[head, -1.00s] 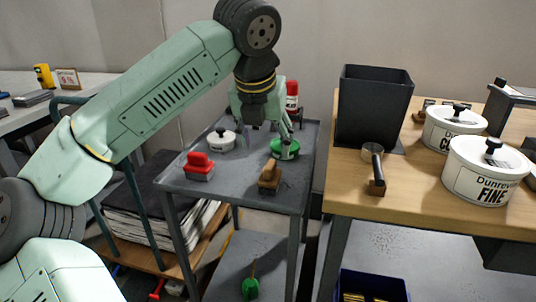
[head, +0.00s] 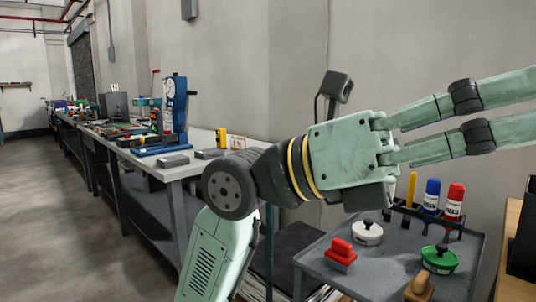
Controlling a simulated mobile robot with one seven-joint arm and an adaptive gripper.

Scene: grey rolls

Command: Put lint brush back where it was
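No thing in view can be named as the lint brush with certainty. A block with a red handle (head: 341,254) and a brush-like block with a wooden handle (head: 420,287) stand on the grey cart (head: 372,272); the wooden-handled one is cut off by the bottom edge. My gripper (head: 500,113) is raised at the upper right, in the picture above the cart. Its two fingers point right and are spread apart where they show. Their tips run out of the frame, so anything between the tips is hidden.
A white-lidded round tub (head: 367,232), a green round tub (head: 439,259), and yellow, blue (head: 431,197) and red (head: 454,202) marker-like items in a dark rack are on the cart. The floor at left is clear.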

